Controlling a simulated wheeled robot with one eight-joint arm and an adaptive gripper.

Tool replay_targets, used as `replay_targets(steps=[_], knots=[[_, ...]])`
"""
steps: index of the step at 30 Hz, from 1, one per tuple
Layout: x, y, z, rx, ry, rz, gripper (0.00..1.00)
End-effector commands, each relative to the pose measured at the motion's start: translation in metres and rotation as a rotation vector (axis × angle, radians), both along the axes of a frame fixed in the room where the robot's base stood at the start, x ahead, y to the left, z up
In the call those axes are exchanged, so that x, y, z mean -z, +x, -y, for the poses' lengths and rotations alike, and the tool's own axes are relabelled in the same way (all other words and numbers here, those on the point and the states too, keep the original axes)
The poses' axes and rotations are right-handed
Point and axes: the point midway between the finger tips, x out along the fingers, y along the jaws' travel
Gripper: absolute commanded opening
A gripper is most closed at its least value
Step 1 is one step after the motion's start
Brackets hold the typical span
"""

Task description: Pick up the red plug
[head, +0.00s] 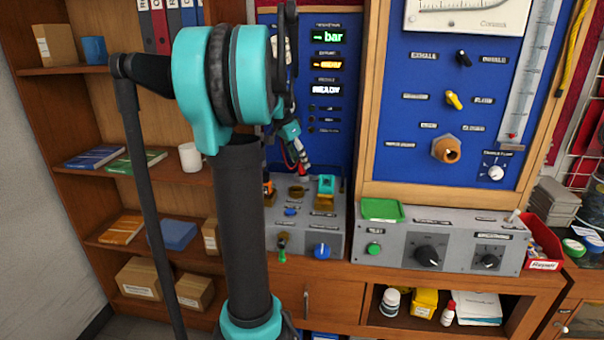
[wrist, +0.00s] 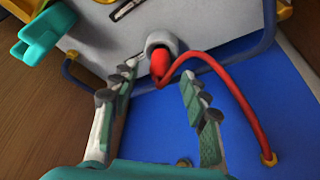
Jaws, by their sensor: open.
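The red plug (wrist: 160,66) sits at the mouth of a grey round socket (wrist: 164,41) in the wrist view. A red hose (wrist: 225,82) arcs from it to a brass fitting (wrist: 268,158) at the lower right. My gripper (wrist: 154,85) is open and empty, its two fingers spread to either side below the plug. The plug lies just beyond the fingertips, roughly between them, and appears untouched. In the head view my gripper (head: 298,156) points down just above the grey bench box, by a small red part (head: 304,178); my arm hides much of that area.
The grey bench box (head: 330,238) carries knobs and a teal holder (head: 326,184), which also shows in the wrist view (wrist: 44,35). A blue panel (head: 330,105) rises behind. A second control box (head: 400,242) stands to the right. Bookshelves (head: 80,190) are at the left.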

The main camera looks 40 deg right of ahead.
Motion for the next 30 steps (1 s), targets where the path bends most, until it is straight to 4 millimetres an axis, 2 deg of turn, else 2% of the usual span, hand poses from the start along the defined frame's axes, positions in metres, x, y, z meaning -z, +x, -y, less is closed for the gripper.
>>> replay_targets(steps=[6, 14, 25, 30], knots=[[0.023, -0.002, 0.011, 0.000, 0.000, 0.000, 0.46], [0.026, -0.002, 0.012, 0.000, 0.000, 0.000, 0.46], [0.025, -0.002, 0.012, 0.000, 0.000, 0.000, 0.02], [0.025, -0.002, 0.012, 0.000, 0.000, 0.000, 0.00]])
